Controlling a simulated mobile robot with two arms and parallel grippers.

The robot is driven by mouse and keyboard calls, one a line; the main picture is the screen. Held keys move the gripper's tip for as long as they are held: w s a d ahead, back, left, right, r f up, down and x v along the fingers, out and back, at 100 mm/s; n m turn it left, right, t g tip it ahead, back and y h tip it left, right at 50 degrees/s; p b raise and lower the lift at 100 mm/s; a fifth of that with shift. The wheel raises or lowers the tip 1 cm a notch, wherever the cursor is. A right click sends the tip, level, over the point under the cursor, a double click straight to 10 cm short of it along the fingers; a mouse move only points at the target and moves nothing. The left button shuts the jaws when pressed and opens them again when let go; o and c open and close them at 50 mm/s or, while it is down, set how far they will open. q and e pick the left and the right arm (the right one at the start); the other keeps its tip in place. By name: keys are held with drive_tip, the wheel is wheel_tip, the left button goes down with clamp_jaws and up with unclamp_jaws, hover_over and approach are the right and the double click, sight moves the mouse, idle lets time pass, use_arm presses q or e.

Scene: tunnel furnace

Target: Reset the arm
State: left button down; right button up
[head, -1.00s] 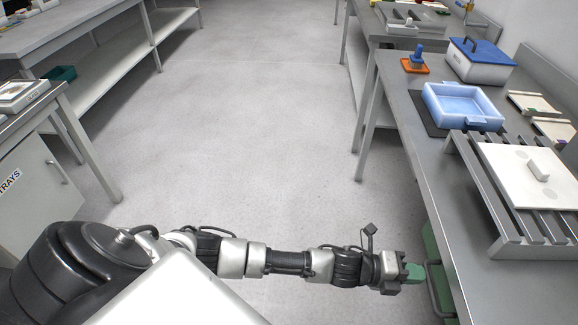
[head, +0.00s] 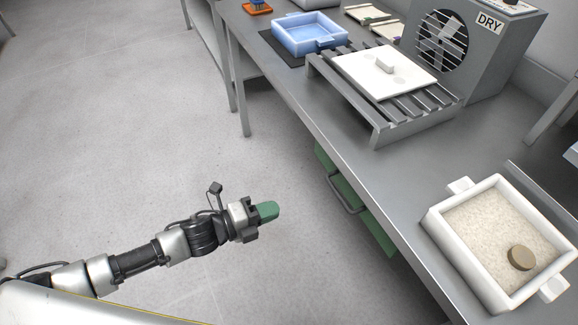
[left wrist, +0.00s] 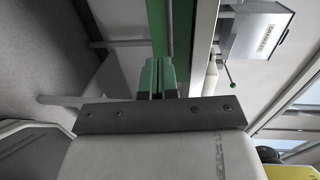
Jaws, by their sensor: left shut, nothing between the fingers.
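My left arm comes in from the lower left in the head view and reaches over the open floor. Its gripper (head: 266,211) has green fingers, shut and empty, to the left of the bench and apart from it. The left wrist view shows the same green fingers (left wrist: 158,78) close together with nothing between them. My right gripper is in neither view.
The steel bench (head: 350,170) runs along the right, with a green drawer (head: 352,200) and grey handle below its edge. On it are a blue tray (head: 310,35), a slatted rack (head: 400,115) with a white board (head: 384,72), a DRY fan unit (head: 478,50) and a white sand-filled box (head: 440,225). The floor (head: 120,120) is clear.

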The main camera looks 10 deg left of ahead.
use_arm(q)
drive_tip(key=shift+w, duration=0.1)
drive_tip(key=w+a+f+n+t+y+p, duration=0.2)
drive_tip(key=a+f+n+y, duration=0.5)
drive_tip(key=f+n, duration=0.45)
drive_tip(key=s+a+f+n+g+y+p, duration=0.15)
drive_tip(key=s+a+f+n+y, duration=0.3)
drive_tip(key=f, duration=0.65)
drive_tip(key=s+f+n+g, duration=0.3)
drive_tip(key=s+f, duration=0.1)
drive_tip(key=s, duration=0.7)
drive_tip(key=s+a+f+n+g+y+p, duration=0.1)
drive_tip(key=s+f+n+g, duration=0.2)
drive_tip(key=s, duration=0.8)
drive_tip(key=s+f+n+g+y, duration=0.1)
drive_tip(key=s+f+n+g, duration=0.2)
drive_tip(key=s+f, duration=0.4)
drive_tip(key=s+n, duration=0.1)
drive_tip(key=s, duration=0.4)
drive_tip(key=shift+a+f+n, duration=0.15)
drive_tip(key=shift+a+n, duration=0.15)
drive_tip(key=shift+a, duration=0.05)
